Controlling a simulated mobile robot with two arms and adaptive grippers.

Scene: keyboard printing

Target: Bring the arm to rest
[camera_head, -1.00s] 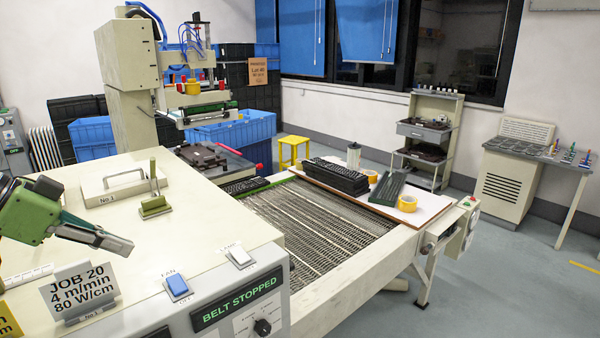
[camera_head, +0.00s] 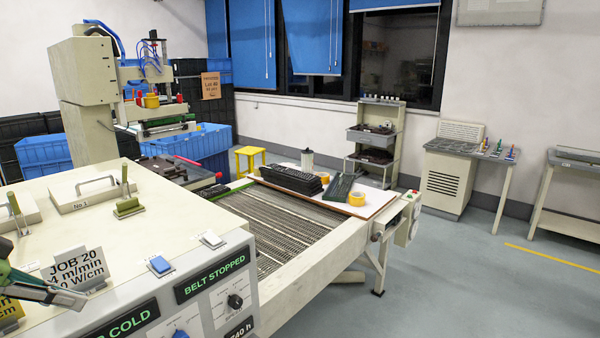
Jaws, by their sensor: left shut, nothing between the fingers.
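My left gripper (camera_head: 62,298) shows at the lower left edge, green and black with grey fingers. It is shut and empty, in front of the job card (camera_head: 84,268), whose lower left text it partly covers. The card reads JOB 20 and stands on the cream machine housing (camera_head: 200,222). Most of my left arm is cut off by the picture's edge. My right gripper is not in view.
A display (camera_head: 212,277) reads BELT STOPPED. The mesh belt (camera_head: 275,225) leads to a board with black keyboards (camera_head: 291,179). Floor (camera_head: 460,280) at right is clear.

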